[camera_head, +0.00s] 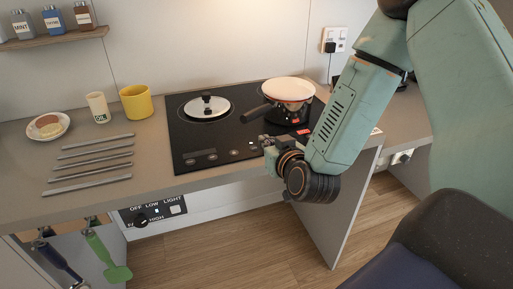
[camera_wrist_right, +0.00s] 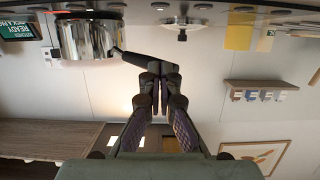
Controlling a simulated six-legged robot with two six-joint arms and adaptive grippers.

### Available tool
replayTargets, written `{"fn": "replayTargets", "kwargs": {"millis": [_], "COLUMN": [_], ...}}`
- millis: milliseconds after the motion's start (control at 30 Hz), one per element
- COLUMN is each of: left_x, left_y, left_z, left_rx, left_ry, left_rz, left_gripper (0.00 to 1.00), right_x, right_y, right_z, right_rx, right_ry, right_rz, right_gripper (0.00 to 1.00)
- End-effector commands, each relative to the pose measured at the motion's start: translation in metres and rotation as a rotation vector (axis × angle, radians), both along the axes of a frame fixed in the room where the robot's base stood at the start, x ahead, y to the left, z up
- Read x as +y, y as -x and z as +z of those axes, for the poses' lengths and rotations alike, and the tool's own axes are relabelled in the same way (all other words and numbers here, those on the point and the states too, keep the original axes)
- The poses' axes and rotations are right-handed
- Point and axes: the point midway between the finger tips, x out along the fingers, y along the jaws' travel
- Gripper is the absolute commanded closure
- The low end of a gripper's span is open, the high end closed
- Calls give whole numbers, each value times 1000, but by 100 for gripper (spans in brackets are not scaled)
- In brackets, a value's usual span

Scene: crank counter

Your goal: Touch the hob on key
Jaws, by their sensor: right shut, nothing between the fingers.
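The black glass hob (camera_head: 225,125) is set in the counter, with a row of touch keys (camera_head: 208,154) along its front edge. A small white mark (camera_head: 251,143) and a red-lit display (camera_head: 303,132) show at its right part. I cannot read which key is the on key. My right gripper (camera_head: 266,142) is over the front right of the hob, close to the keys, and hides part of that edge. I cannot tell whether it touches the glass. In the wrist view, its fingers (camera_wrist_right: 160,70) are shut and empty. My left gripper is not in view.
A pan (camera_head: 288,92) stands on the rear right of the hob and a lid (camera_head: 207,105) on the left. A yellow mug (camera_head: 136,102), a cup (camera_head: 97,107), a plate (camera_head: 48,126) and several metal bars (camera_head: 92,162) are to the left. A knob panel (camera_head: 155,214) is below.

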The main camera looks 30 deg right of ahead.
Motion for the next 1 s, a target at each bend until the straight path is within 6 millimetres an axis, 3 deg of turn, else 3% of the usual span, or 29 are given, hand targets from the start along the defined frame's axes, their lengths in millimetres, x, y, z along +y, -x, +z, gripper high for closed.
{"fn": "replayTargets", "kwargs": {"millis": [367,600,1000], "left_x": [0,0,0], "left_y": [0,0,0], "left_z": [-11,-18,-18], "left_rx": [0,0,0], "left_ry": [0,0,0], "left_rz": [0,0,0], "left_gripper": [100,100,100], "right_x": [-14,-13,-13], "right_y": [-68,-66,-65], "right_z": [-19,-52,-58], "right_rx": [-1,2,1], "right_ry": [4,0,0], "right_rz": [3,2,1], "right_gripper": [100,100,100]}}
